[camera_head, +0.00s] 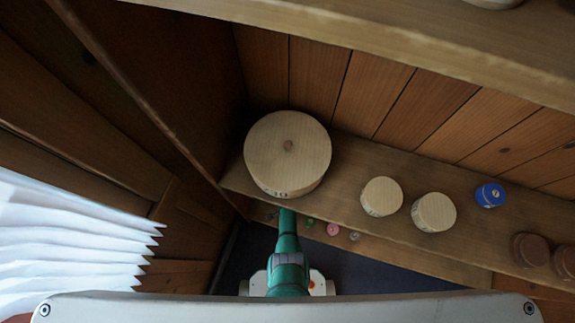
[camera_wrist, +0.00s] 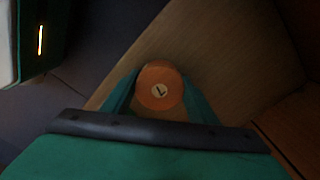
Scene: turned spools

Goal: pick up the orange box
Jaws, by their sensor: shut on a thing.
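The orange box (camera_wrist: 159,76) is a small round piece with a pale label and a dark mark on its end face. It shows in the wrist view between the two green fingers of my gripper (camera_wrist: 160,88). The fingers are shut on its sides. A pale brown wooden surface lies behind it; I cannot tell whether the box touches it. In the head view my green arm reaches toward the shelf, and neither the box nor my fingertips can be made out there.
A wooden shelf (camera_head: 345,190) carries a large pale round box (camera_head: 287,150), two smaller pale ones (camera_head: 381,196) (camera_head: 434,212), a blue one (camera_head: 490,195) and brown ones (camera_head: 530,250) at right. Small coloured pieces (camera_head: 333,230) sit lower. A side panel (camera_head: 150,90) stands left.

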